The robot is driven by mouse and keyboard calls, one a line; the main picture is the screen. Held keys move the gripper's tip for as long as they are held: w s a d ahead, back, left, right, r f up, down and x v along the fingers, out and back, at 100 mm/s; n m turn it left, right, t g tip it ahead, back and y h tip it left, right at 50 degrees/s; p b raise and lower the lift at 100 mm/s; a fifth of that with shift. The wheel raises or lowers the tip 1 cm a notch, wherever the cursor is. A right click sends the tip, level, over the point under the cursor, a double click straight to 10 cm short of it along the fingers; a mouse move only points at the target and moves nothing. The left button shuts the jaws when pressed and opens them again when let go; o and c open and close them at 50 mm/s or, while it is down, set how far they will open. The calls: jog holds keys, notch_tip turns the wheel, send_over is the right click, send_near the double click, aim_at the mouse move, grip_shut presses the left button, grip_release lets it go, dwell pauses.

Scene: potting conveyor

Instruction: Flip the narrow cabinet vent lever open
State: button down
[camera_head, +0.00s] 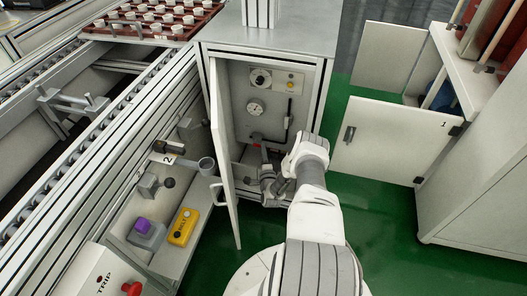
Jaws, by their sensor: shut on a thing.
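The narrow cabinet (323,85) stands in the middle with its door (226,150) swung open to the left. Inside, a grey panel carries a dial, a round gauge and a black upright handle (289,112). Below them a dark pipe fitting with a small red part (257,146) shows, which looks like the vent lever. My gripper (268,180) reaches into the lower part of the cabinet, just below this fitting, and is shut on what looks like the lever. The fingertips and the gripped part are small and partly hidden by my wrist.
The open door with its handle stands close to the left of my gripper. A roller conveyor (75,165) and a shelf with a yellow box (183,227) and a purple-topped box (146,232) lie left. An open cabinet door (385,140) stands right, over green floor.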

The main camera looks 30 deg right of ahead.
aim_at(256, 142)
jog(key=shift+r, duration=0.1)
jog(key=shift+w+a+r+n+g+h+p, duration=0.25)
jog(key=shift+w+a+r+n+g+p, duration=0.55)
jog(key=shift+n, duration=1.1)
jog(key=shift+w+d+r+n+g+h+p, duration=0.15)
jog(key=shift+r+n+g+p, duration=0.35)
jog(key=shift+n+g, duration=1.05)
jog(key=shift+w+a+r+n+g+h+p, duration=0.45)
jog(key=shift+r+n+g, duration=0.3)
jog(key=shift+n, duration=1.5)
jog(key=c, duration=0.8)
grip_release()
jog(key=shift+s, duration=0.1)
